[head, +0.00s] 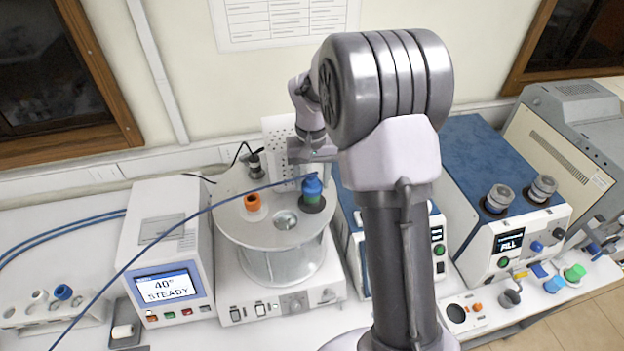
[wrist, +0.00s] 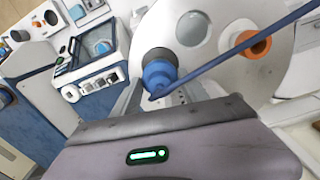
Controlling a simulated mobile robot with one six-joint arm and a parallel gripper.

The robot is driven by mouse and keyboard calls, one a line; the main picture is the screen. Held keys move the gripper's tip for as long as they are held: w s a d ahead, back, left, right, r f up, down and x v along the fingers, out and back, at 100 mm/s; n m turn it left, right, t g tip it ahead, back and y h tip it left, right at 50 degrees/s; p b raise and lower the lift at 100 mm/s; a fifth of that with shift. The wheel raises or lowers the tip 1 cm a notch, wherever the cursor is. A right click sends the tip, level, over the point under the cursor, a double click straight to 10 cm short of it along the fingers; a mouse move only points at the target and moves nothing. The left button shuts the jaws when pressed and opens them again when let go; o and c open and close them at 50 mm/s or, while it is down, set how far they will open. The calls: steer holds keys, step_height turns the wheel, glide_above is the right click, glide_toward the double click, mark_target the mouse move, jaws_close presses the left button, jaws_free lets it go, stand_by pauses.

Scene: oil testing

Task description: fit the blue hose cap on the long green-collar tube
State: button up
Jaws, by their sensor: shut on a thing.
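The blue hose cap (head: 312,185) is directly above the green collar (head: 312,198) of a tube in the round bath lid, and looks upright and in line with it. I cannot tell whether it is fully seated. The tube's length below the lid is hidden. My gripper (head: 312,168) reaches in from behind, partly hidden by the cap and my arm. In the wrist view the blue cap (wrist: 158,76) is between my two fingers (wrist: 158,96), which are shut on it. The green collar does not show clearly there.
A blue hose (head: 215,208) runs from the cap leftward across the heater unit (head: 165,250). The round lid (head: 245,232) also holds an orange-collar tube (head: 252,201) and a metal-rimmed opening (head: 285,219). A blue-topped machine (head: 465,150) stands to the right.

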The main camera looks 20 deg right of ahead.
mark_target(312, 178)
steer(key=shift+f+b, duration=0.45)
steer(key=shift+f, duration=0.15)
steer(key=o, duration=1.1)
steer(key=shift+c, duration=0.2)
steer(key=shift+r, duration=0.1)
step_height(312, 178, up, 11)
steer(key=p, duration=0.8)
steer(key=shift+p, duration=0.3)
